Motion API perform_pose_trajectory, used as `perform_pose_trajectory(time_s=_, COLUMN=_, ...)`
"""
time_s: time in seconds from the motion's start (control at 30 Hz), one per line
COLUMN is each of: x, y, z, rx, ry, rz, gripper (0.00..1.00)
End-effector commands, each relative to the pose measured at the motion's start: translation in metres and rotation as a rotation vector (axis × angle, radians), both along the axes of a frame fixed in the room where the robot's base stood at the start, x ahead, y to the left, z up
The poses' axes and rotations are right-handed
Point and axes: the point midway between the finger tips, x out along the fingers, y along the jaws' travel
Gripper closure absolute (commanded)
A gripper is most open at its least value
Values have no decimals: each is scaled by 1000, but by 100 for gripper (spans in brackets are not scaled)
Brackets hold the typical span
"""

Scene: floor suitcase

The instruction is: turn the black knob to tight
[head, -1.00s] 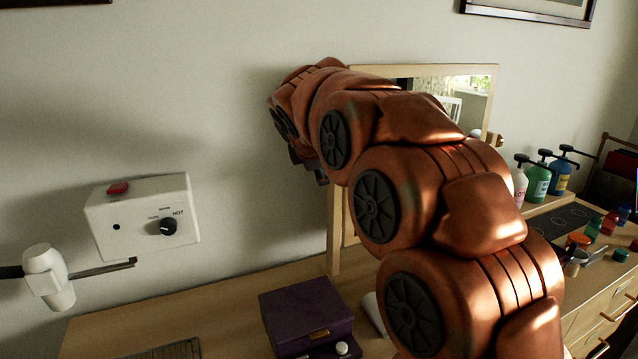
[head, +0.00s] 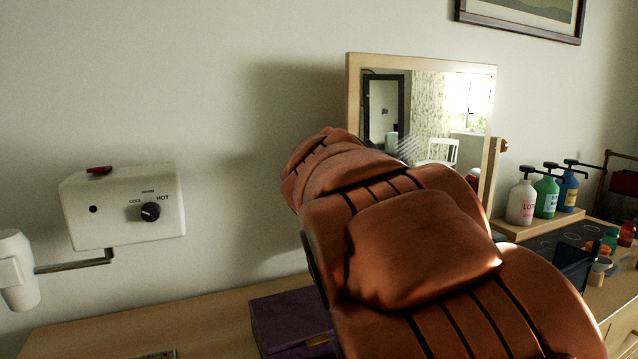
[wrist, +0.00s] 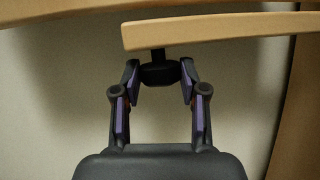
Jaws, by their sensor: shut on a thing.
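In the wrist view, my gripper (wrist: 160,69) is shut on a black knob (wrist: 158,77), with one finger pad on each side of it. The knob sits on a short dark stem just below a light wooden bar (wrist: 215,30). Any tight or loose marking on it cannot be seen. In the head view, my copper-coloured arm hides my gripper and this knob. The wooden-framed mirror (head: 455,92) stands behind the arm.
A white wall box (head: 110,222) carries a different black dial (head: 150,212) marked COOL and HOT. A white dryer (head: 16,270) hangs beside it. A purple box (head: 285,318) sits on the dresser. Pump bottles (head: 546,196) stand at right.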

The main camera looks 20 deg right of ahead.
Motion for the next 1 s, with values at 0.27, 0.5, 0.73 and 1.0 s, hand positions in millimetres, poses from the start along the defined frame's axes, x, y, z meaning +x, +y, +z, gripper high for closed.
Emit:
perform_pose_trajectory(time_s=0.27, x=0, y=-2, z=-14, rx=-1, ry=-137, rz=-5, gripper=92)
perform_pose_trajectory(time_s=0.5, x=0, y=-3, z=-14, rx=0, ry=-229, rz=-6, gripper=92)
perform_pose_trajectory(time_s=0.73, x=0, y=-3, z=-12, rx=1, ry=-282, rz=-7, gripper=92)
perform_pose_trajectory(time_s=1.0, x=0, y=-3, z=-10, rx=2, ry=-304, rz=-7, gripper=92)
